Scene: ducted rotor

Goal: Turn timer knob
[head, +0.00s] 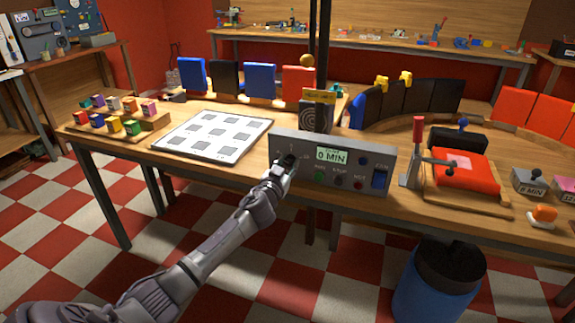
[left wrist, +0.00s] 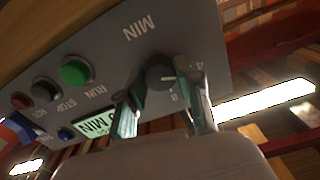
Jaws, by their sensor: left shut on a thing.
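The grey control panel (head: 345,182) stands at the front edge of the wooden table, and its display (head: 331,156) reads 0 MIN. My right gripper is not in view.
Green (head: 320,175) and red (head: 359,183) buttons and a blue switch (head: 379,179) are on the panel, right of my gripper. A white board with grey squares (head: 212,136) lies to its left. A red press (head: 417,150) stands to the right.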

